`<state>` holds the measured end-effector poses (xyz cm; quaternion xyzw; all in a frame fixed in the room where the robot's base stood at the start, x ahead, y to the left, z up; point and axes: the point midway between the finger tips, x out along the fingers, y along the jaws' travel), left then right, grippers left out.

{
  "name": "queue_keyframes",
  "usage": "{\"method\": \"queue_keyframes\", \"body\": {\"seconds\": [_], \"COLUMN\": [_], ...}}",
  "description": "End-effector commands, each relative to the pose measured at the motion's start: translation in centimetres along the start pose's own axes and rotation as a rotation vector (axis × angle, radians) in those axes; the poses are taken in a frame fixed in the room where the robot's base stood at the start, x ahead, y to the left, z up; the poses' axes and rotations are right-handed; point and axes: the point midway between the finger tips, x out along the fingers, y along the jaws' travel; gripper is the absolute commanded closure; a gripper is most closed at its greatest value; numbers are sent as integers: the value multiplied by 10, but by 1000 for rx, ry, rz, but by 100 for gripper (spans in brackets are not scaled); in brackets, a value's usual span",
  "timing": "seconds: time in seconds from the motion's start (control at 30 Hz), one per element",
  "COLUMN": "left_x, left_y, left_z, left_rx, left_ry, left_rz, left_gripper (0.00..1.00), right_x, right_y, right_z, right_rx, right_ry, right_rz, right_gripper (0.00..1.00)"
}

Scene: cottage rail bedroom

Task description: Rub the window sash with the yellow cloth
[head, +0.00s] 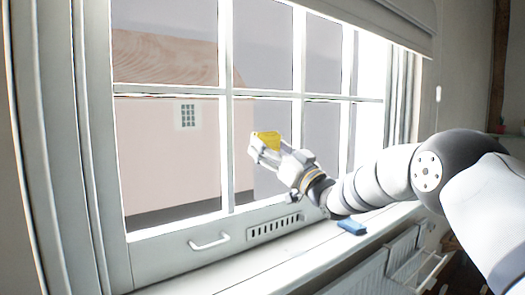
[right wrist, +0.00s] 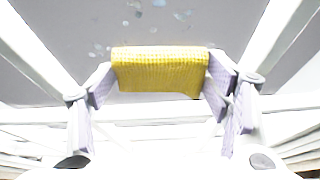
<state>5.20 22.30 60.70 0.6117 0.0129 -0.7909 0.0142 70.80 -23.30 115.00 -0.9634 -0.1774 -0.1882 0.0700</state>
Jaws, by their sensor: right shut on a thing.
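The window sash (head: 175,248) is a white frame with crossing bars and glass panes, filling the left and middle of the head view. My right gripper (head: 265,147) is in front of its panes, shut on the yellow cloth (head: 267,139). In the right wrist view, the yellow cloth (right wrist: 160,70) spans between the two fingers of my right gripper (right wrist: 160,82). Pale spots show on the grey pane beyond it. I cannot tell whether the cloth touches the glass. My left gripper is not in view.
A white handle (head: 209,243) and a slotted vent (head: 275,228) are on the lower rail. A blue object (head: 352,227) lies on the white sill (head: 300,250). A radiator (head: 375,272) stands below. A blind (head: 385,20) hangs at the top.

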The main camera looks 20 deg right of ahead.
Motion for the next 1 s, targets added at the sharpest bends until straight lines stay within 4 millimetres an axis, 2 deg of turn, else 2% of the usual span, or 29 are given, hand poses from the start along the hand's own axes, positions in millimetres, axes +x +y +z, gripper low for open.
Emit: {"method": "queue_keyframes", "body": {"seconds": [0.03,0.13,0.37,0.7,1.0], "left_x": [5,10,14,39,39], "left_y": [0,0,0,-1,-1], "left_z": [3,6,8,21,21], "left_rx": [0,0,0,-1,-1], "left_ry": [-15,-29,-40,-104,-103], "left_rz": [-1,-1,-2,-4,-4], "left_gripper": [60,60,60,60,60], "right_x": [-2,-2,-3,-2,0], "right_y": [8,20,32,68,72], "right_z": [7,7,2,7,-2], "right_rx": [2,3,1,2,0], "right_ry": [-7,-8,-6,-11,-5], "right_rz": [5,6,4,6,8], "right_gripper": [70,70,70,70,70]}}
